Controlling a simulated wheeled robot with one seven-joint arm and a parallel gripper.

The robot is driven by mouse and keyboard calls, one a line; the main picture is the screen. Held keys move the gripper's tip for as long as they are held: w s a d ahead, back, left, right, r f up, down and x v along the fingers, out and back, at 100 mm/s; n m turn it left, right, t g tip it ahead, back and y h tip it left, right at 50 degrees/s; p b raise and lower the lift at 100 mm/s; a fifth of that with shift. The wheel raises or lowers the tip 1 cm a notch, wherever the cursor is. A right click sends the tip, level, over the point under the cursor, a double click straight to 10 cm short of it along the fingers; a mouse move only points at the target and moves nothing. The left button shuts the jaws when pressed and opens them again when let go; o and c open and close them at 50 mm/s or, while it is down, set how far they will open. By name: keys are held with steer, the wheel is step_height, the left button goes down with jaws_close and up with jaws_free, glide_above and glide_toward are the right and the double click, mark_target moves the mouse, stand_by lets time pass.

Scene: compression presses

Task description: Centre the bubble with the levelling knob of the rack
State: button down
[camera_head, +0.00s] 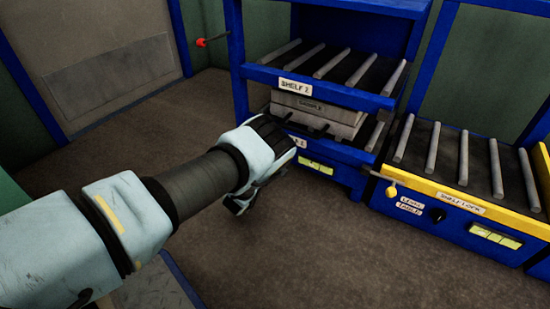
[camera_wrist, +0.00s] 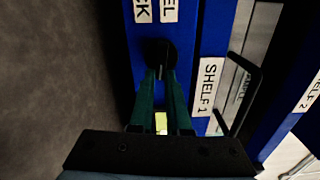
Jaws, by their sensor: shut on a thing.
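The rack's levelling knob (camera_wrist: 158,50) is a round black knob on the blue front panel in the wrist view. My gripper (camera_wrist: 160,72) is shut on it, with its two green fingers on either side. In the head view the rack's vial (camera_head: 318,165) shows on the blue rack (camera_head: 345,178), too small to read. My wrist hides the knob there.
A grey case lies on shelf 1 (camera_wrist: 209,87), its dark handle (camera_wrist: 245,85) sticking out near my gripper. To the right stands a roller table (camera_head: 455,175) with its own black knob (camera_head: 438,214) and vial (camera_head: 495,236). The floor in front is clear.

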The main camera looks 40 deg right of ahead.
steer(key=m, duration=0.2)
steer(key=f+m+b, duration=0.1)
steer(key=m, duration=0.2)
steer(key=shift+w+a+f+m, duration=0.1)
steer(key=shift+w+a+m, duration=0.1)
steer(key=shift+m, duration=0.1)
steer(key=m, duration=0.1)
steer(key=m+b, duration=0.1)
steer(key=m, duration=0.2)
steer(key=shift+w+f+m, duration=0.2)
steer(key=shift+w+m, duration=0.1)
steer(key=c, duration=0.9)
jaws_free()
steer(key=p+v, duration=0.4)
steer(key=v, duration=0.5)
steer(key=shift+s+a+r, duration=0.1)
steer(key=shift+a+r, duration=0.05)
steer(key=shift+a, duration=0.2)
steer(key=shift+s+a, duration=0.15)
steer(key=shift+a, duration=0.35)
